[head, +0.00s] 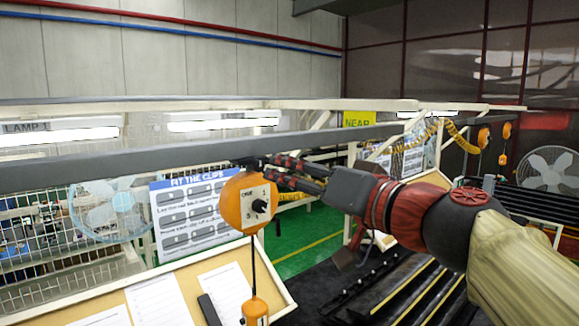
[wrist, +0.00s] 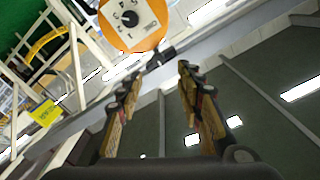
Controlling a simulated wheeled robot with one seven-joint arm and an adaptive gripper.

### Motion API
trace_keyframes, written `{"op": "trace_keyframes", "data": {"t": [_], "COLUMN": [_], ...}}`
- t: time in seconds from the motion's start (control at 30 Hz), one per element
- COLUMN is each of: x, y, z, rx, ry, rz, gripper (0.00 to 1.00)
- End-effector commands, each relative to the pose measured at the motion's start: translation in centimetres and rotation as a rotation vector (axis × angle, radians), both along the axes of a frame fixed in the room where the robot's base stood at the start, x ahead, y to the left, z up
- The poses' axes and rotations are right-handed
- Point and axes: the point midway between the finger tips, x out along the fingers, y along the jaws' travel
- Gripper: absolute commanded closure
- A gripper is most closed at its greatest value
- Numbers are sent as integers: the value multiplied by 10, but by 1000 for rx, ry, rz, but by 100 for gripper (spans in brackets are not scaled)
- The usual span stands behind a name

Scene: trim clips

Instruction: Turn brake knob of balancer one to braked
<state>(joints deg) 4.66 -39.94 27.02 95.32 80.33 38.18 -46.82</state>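Balancer one (head: 248,203) is an orange disc hanging under a grey rail, with a cable running down from it. Its white plate carries small marks and a black knob (head: 259,206). The balancer also shows at the top of the wrist view (wrist: 148,40), tilted, with the knob (wrist: 130,18) on its plate. The exact mark the knob points at is too small to tell. My gripper (head: 270,169) is beside the balancer's upper right, near the rail. In the wrist view my gripper (wrist: 158,72) has its fingers apart with nothing between them. The knob is beyond the fingertips, not between them.
The grey rail (head: 110,165) runs close behind my fingers. An orange handle (head: 255,309) hangs on the cable below. A sloped board with papers (head: 180,290) stands beneath, and a mesh fence and fan are behind. More orange balancers (head: 484,137) hang far right.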

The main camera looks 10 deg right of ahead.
Motion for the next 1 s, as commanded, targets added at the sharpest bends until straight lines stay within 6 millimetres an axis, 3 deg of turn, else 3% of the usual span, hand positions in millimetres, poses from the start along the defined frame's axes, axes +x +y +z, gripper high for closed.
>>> {"op": "trace_keyframes", "data": {"t": [0.27,0.7,1.0], "x": [13,62,68], "y": [6,38,41], "z": [-1,-1,-3], "rx": [-57,-58,-58], "ry": [-37,-36,-36], "rz": [-5,-6,-8], "gripper": [63,63,63]}}
